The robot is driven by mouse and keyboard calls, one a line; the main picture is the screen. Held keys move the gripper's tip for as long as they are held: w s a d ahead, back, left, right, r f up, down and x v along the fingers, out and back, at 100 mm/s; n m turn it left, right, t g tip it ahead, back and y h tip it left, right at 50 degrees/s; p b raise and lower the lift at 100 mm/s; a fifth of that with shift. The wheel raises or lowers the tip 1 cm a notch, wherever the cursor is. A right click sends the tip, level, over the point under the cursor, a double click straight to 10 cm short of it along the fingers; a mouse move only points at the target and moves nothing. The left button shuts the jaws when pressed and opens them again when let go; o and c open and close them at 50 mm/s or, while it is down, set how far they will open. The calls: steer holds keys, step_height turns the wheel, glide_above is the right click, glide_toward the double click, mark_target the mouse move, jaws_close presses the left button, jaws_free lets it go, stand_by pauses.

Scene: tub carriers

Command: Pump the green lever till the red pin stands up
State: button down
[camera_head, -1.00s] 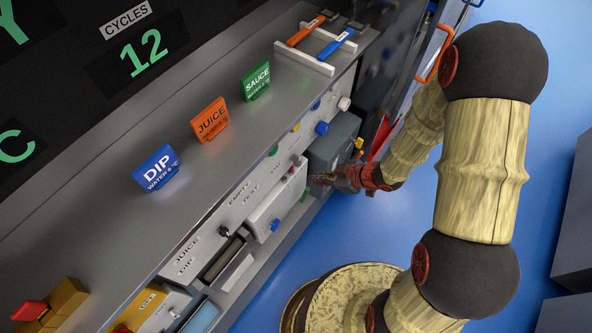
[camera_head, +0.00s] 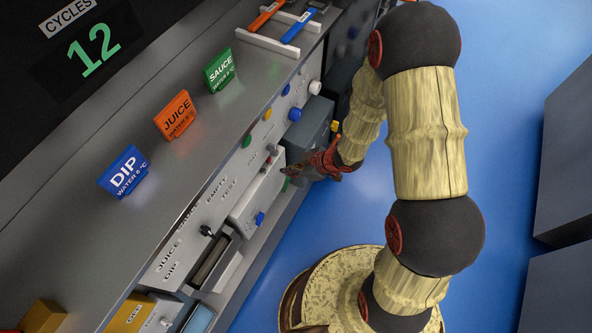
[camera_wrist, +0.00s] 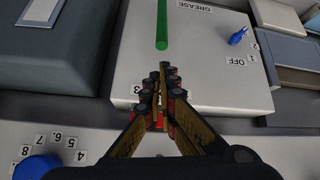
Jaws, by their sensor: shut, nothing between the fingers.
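The green lever (camera_wrist: 162,25) is a straight green bar over the white GREASE box (camera_wrist: 205,85) in the wrist view. Its near end is just beyond my fingertips, with a small gap in the picture. In the head view a bit of green (camera_head: 286,187) shows low beside the white box (camera_head: 250,205), under my gripper (camera_head: 287,171). My gripper is shut and empty in the wrist view (camera_wrist: 164,70), its fingertips pointing toward the lever's end. Small red parts show behind the fingers; I cannot tell whether they are the red pin. A small red spot (camera_head: 269,160) tops the box in the head view.
A blue tap (camera_wrist: 238,36) sits on the white box near the OFF mark. A dark grey box (camera_head: 308,130) stands beside it. The counter (camera_head: 150,225) with DIP, JUICE and SAUCE signs runs along the left. Open blue floor (camera_head: 500,170) lies to the right.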

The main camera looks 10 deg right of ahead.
mark_target(275, 174)
steer(key=shift+b+x, duration=0.45)
steer(key=shift+x, duration=1.3)
steer(key=s+d+f+t+y+b, duration=0.4)
steer(key=s+d+f+y+b, duration=0.1)
steer(key=d+b, duration=0.4)
steer(key=shift+s+d+f+y, duration=0.4)
steer(key=shift+s+f, duration=0.1)
steer(key=shift+s, duration=0.85)
steer(key=shift+f, duration=0.1)
steer(key=shift+s+d, duration=0.1)
